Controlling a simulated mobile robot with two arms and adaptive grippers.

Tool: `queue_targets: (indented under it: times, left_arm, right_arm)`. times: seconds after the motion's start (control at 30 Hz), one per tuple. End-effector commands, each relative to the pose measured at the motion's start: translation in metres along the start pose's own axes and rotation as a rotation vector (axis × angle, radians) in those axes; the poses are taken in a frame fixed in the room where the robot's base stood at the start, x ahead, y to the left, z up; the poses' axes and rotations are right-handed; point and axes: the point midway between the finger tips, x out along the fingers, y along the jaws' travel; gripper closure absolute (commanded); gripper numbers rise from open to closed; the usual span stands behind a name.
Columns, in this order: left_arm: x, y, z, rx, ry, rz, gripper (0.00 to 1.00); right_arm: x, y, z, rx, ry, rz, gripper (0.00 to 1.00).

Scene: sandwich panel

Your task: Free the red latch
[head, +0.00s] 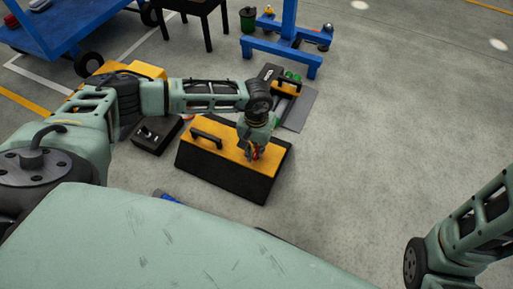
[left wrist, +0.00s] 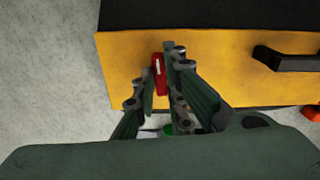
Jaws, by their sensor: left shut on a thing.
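The red latch (left wrist: 159,76) sits on the yellow face of a black case (left wrist: 125,62), near the face's left end in the left wrist view. My left gripper (left wrist: 161,68) has its fingers closed around the latch, one on each side. In the head view, the case (head: 221,173) stands on the floor, and my left gripper (head: 253,155) reaches down onto its yellow top near the right end. The latch is mostly hidden there. A black handle (head: 207,138) lies on the same face. My right gripper is out of frame.
A small black box (head: 155,134) and a yellow-topped case (head: 146,69) lie left of the case. A dark toolbox (head: 270,73) and a grey plate (head: 300,110) lie behind it. Blue stands are farther back. The floor to the right is clear.

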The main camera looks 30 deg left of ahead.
Motion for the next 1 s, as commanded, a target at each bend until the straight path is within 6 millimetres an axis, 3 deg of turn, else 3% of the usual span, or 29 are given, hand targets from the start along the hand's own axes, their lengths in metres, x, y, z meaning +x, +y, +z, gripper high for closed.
queue_targets:
  times: [0.3,0.77,0.8,1.0]
  left_arm:
    - [-0.0002,0.0002,0.0008,0.098,-0.002,0.0,1.0]
    - [0.0,0.0003,0.0011,0.113,-0.003,-0.001,1.0]
    - [0.0,0.0003,0.0011,0.113,-0.002,-0.001,0.88]
    - [0.0,0.0002,0.0008,0.111,-0.002,0.0,0.71]
  right_arm:
    - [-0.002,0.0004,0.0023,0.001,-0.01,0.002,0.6]
    - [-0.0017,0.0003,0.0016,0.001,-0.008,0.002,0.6]
    - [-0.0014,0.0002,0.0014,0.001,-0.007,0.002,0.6]
    - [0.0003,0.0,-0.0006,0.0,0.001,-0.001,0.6]
